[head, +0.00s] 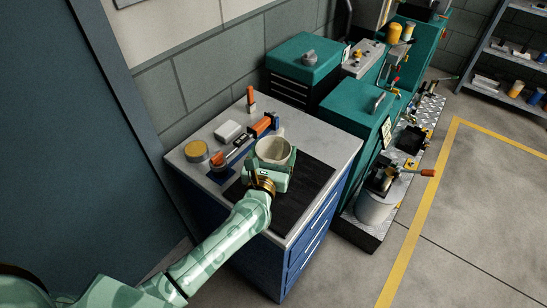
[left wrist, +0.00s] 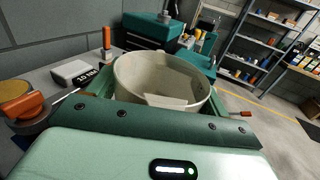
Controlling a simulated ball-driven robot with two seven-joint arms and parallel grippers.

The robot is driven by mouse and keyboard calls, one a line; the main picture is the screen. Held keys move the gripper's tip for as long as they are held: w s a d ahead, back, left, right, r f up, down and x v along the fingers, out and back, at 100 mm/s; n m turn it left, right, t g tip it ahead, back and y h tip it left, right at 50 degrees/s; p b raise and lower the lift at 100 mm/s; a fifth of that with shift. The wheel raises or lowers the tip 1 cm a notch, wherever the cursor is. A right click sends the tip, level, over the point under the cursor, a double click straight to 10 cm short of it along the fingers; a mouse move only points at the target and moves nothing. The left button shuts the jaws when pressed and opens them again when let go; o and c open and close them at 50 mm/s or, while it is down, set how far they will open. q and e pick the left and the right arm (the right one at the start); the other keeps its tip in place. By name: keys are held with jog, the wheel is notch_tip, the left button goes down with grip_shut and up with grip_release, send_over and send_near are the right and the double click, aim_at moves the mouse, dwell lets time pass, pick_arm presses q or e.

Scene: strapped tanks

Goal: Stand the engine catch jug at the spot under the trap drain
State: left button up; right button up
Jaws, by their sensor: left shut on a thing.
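The cream jug (head: 274,150), open at the top and roughly upright, is between the fingers of my left gripper (head: 270,168). The gripper is shut on it over the worktop of the blue drawer cabinet. In the left wrist view the jug (left wrist: 158,78) fills the space between the green fingers, with its wide mouth and pale inside showing. Its base is hidden, so I cannot tell whether it touches the worktop. A valve with an orange handle (head: 427,173) sits above a grey cylinder (head: 375,207) on the teal machine's plate; I cannot tell which part is the trap drain. My right gripper is not in view.
The blue cabinet (head: 311,242) carries a dark mat (head: 308,188), a round yellow-topped tin (head: 196,152), a white box (head: 228,131) and an orange-handled tool (head: 264,125). The teal machine (head: 352,108) stands to its right. Open floor (head: 470,210) lies beyond, with a yellow line.

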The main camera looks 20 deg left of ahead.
pick_arm(q)
notch_tip(320, 180, up, 6)
jog(key=p, duration=0.2)
jog(key=shift+r+p, duration=0.25)
jog(key=shift+p, duration=0.15)
jog(key=r, duration=0.4)
jog(key=shift+s+a+r, duration=0.15)
jog(key=shift+s+a, duration=0.1)
jog(key=shift+a, duration=0.1)
jog(key=s+a+b, duration=0.2)
jog(key=s, duration=0.6)
jog(key=s+a+h+b, duration=0.1)
jog(key=s+a+b, duration=0.1)
jog(key=s, duration=0.7)
jog(key=shift+a+m+b, duration=0.25)
jog(key=shift+m+b, duration=0.05)
jog(key=shift+b, duration=0.05)
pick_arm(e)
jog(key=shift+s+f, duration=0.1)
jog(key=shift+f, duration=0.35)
pick_arm(q)
jog(key=shift+s, duration=0.1)
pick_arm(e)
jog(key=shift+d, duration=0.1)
